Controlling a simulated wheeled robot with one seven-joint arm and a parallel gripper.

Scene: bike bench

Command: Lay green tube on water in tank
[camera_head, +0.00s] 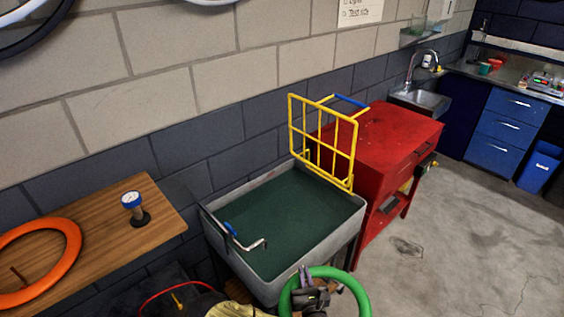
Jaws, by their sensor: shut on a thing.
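The green tube (353,280) is a ring at the bottom centre of the head view, its lower part cut off by the frame edge. My gripper (308,281) is shut on the tube at its left side and holds it up in front of the tank's near right corner. The grey tank (215,236) stands against the wall on legs. Dark green water (290,220) fills it, and its surface is bare in the middle. The tube appears outside the tank's rim in the picture; its height above the rim is hard to tell.
A yellow wire rack (323,143) stands up at the tank's back right. A blue-handled metal bar (247,240) lies over its left side. A red cabinet (385,137) stands right. A wooden bench (100,225) at left holds an orange ring (70,240) and a gauge (133,205).

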